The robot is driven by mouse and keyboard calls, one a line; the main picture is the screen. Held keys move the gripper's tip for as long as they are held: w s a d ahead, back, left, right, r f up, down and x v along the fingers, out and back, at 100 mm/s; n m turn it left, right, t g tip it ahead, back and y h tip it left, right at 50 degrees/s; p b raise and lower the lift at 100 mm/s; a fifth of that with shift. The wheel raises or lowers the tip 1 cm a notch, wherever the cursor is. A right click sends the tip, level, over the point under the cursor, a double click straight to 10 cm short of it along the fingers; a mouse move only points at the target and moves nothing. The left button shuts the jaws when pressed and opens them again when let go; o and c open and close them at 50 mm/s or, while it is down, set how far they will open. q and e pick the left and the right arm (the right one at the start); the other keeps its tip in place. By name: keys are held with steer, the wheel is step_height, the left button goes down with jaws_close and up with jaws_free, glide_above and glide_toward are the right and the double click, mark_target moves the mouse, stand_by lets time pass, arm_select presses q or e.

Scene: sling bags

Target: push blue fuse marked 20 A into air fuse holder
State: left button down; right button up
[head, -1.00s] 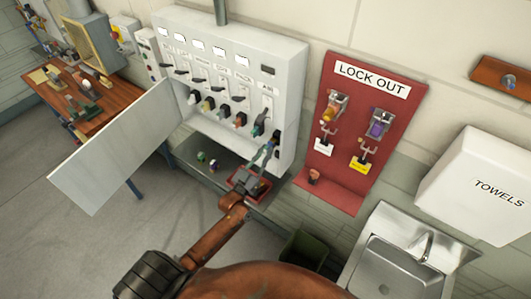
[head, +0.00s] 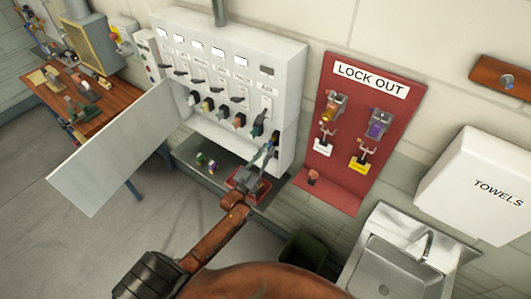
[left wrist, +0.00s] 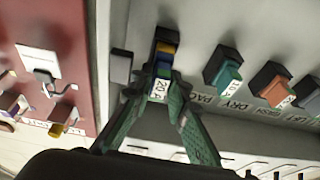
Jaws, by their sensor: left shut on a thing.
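The blue fuse marked 20 A (left wrist: 161,87) is between the fingertips of my left gripper (left wrist: 157,97), which is shut on it. Its white label faces the wrist camera. A black fuse holder (left wrist: 165,36) with a yellow part inside lies straight beyond the fuse, in line with it. The fuse is at the holder's mouth; how far in it sits, I cannot tell. In the head view my left gripper (head: 266,153) reaches up to the rightmost holder (head: 276,137), below the AIR label, and the fuse is mostly hidden there. My right gripper is out of view.
Several other holders with coloured fuses stand in a row beside it, including a teal one (left wrist: 228,73) and an orange one (left wrist: 276,91). The white panel door (head: 110,165) hangs open. Small items (head: 207,163) lie on the dark shelf. A red lockout board (head: 345,150) is at right.

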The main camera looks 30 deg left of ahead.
arm_select(q)
steer(key=shift+w+d+b, duration=0.1)
steer(key=shift+w+b, duration=0.25)
steer(key=shift+w, duration=1.1)
steer(key=c, duration=1.8)
jaws_free()
steer(key=shift+s, duration=0.15)
steer(key=v, duration=1.1)
steer(key=shift+s, duration=0.4)
steer(key=shift+d+f, duration=0.1)
steer(key=shift+f, duration=0.1)
